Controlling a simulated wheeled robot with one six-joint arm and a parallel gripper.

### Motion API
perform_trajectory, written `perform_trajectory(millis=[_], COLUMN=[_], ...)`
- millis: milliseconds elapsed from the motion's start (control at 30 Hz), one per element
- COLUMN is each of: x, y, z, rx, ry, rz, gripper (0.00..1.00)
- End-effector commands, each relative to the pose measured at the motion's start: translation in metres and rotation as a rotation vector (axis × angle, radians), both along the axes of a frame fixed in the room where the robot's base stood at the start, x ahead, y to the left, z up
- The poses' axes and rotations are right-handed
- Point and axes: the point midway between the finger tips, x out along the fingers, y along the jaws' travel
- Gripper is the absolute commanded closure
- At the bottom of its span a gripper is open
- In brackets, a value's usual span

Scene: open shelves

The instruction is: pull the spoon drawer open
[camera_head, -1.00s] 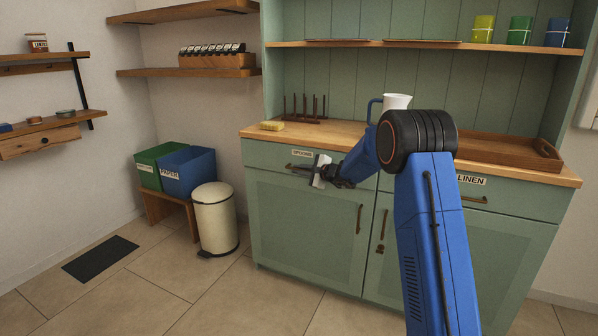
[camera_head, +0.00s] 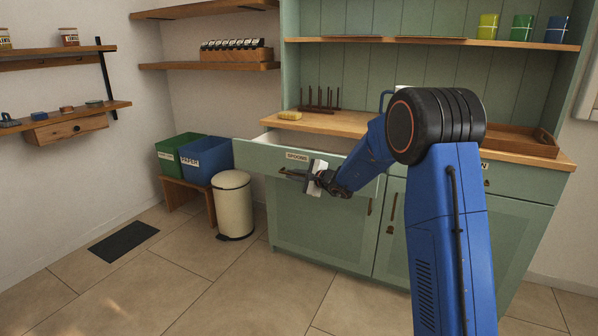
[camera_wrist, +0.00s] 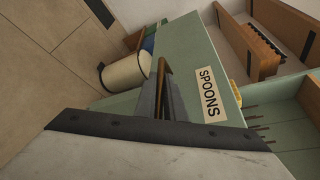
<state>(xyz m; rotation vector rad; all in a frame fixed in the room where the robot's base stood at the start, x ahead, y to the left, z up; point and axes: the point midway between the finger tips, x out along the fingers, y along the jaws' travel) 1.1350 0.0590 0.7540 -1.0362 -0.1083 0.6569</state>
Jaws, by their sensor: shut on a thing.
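The green spoon drawer (camera_head: 263,156) of the sideboard stands partly open, its front out from the cabinet and its pale inside showing. Its label reading SPOONS (camera_head: 297,157) is on the front; the label also shows large in the wrist view (camera_wrist: 209,95). My gripper (camera_head: 301,175) is at the drawer front, shut on the bronze bar handle (camera_head: 288,172). In the wrist view the handle (camera_wrist: 161,84) runs in between the fingers (camera_wrist: 170,100). The fingertips partly hide the handle's right part in the head view.
A cream bin (camera_head: 233,205) stands on the floor left of the drawer, near green and blue boxes (camera_head: 206,158) on a low bench. The countertop (camera_head: 345,123) holds a yellow sponge (camera_head: 290,115), a peg rack and a wooden tray (camera_head: 520,144). Floor before the cabinet is clear.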

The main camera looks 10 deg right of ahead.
Motion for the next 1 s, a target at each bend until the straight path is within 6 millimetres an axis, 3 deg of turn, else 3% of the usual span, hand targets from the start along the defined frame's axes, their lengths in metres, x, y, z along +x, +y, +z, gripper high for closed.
perform_trajectory(millis=[233,700,733,1000], x=[-0.019,-0.022,-0.022,-0.021], y=[0.013,0.015,0.015,0.015], z=[-0.001,-0.001,-0.001,0.0], rx=[-0.002,0.0,0.0,0.0], ry=[0.002,0.002,0.002,0.001], rz=[-0.001,-0.001,-0.001,-0.001], gripper=[1.0,1.0,0.84,0.83])
